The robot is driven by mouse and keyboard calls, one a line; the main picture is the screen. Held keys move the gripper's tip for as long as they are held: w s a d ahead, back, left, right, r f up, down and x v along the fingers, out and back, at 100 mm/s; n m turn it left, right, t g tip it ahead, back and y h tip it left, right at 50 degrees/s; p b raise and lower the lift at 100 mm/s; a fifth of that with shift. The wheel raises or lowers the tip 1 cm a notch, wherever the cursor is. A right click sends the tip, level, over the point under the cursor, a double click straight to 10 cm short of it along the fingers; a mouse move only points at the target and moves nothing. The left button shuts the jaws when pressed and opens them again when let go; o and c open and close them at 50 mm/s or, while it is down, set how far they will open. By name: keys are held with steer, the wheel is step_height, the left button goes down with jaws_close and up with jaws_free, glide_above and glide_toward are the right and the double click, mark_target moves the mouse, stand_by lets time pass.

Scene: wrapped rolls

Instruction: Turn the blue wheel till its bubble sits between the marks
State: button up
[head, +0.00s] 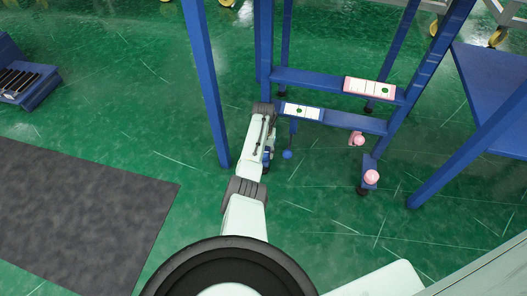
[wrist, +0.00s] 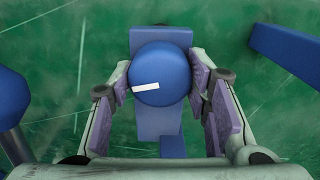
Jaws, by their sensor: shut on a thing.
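The blue wheel (wrist: 160,72) is round, with a white stripe pointing left on its face. In the wrist view it sits between the two purple-padded fingers of my gripper (wrist: 163,82), which is shut on it. In the head view my gripper (head: 267,158) is at the left end of the lower blue crossbar (head: 345,120), and my arm partly hides the wheel. A white level with a blue surround (head: 312,114) lies on that crossbar. Its green bubble (head: 300,112) shows near the middle; its place against the marks is too small to tell.
A pink-edged level (head: 359,86) on the rear crossbar has its green bubble toward the right. Two pink wheels (head: 358,139) (head: 371,177) stand to the right. A blue ball-ended lever (head: 288,154) hangs close beside my gripper. Blue posts (head: 207,85) flank the arm.

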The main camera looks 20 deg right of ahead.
steer(key=shift+s+n, duration=0.1)
steer(key=shift+n, duration=2.1)
steer(key=shift+p, duration=0.3)
steer(key=o, duration=1.2)
steer(key=shift+c, duration=0.2)
steer(key=shift+r, duration=0.15)
step_height(320, 180, up, 12)
